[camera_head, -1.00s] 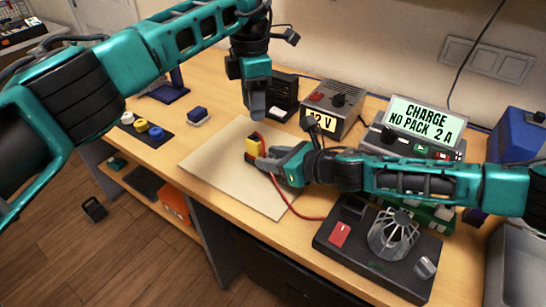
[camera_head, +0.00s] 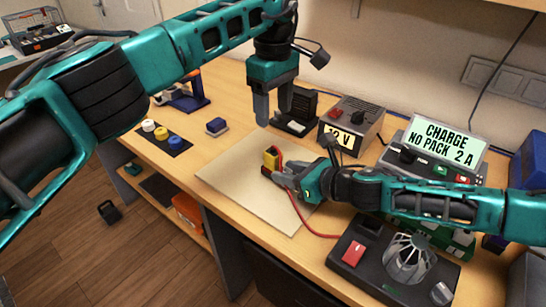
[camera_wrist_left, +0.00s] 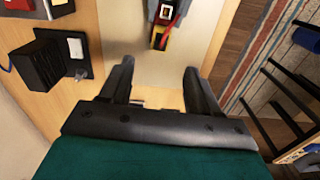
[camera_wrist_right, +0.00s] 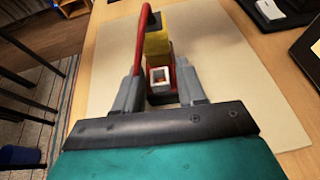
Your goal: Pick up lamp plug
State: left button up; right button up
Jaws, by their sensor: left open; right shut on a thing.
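A yellow-and-red plug (camera_head: 271,158) with a red cable is held over the pale mat by my right gripper (camera_head: 275,173), which is shut on it. In the right wrist view the plug (camera_wrist_right: 158,45) stands between the fingers, with a white-framed socket-like end facing the camera; I cannot tell for sure that it is the lamp plug. My left gripper (camera_head: 273,103) is open and empty, above the mat's far edge. In the left wrist view the plug (camera_wrist_left: 160,38) lies beyond the open fingers (camera_wrist_left: 160,85), apart from them.
The pale mat (camera_head: 225,180) is mostly clear. A 12 V supply (camera_head: 350,125), a charger display (camera_head: 445,140) and a black base with a caged lamp (camera_head: 408,258) stand to the right. The red cable runs toward that base.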

aim_at(273, 152)
pick_arm(q)
notch_tip(273, 152, down, 12)
jog(key=c, duration=1)
notch_tip(273, 152, up, 10)
jog(key=shift+r, duration=0.1)
jog(key=shift+c, duration=0.2)
pick_arm(e)
jog(key=o, duration=1.2)
jog(key=shift+d, duration=0.1)
jog(key=v, duration=1.1)
jog(key=shift+s+d+r, duration=0.2)
jog(key=shift+d, duration=0.05)
pick_arm(q)
jog(key=shift+a, duration=0.15)
pick_arm(e)
jog(key=shift+s, duration=0.2)
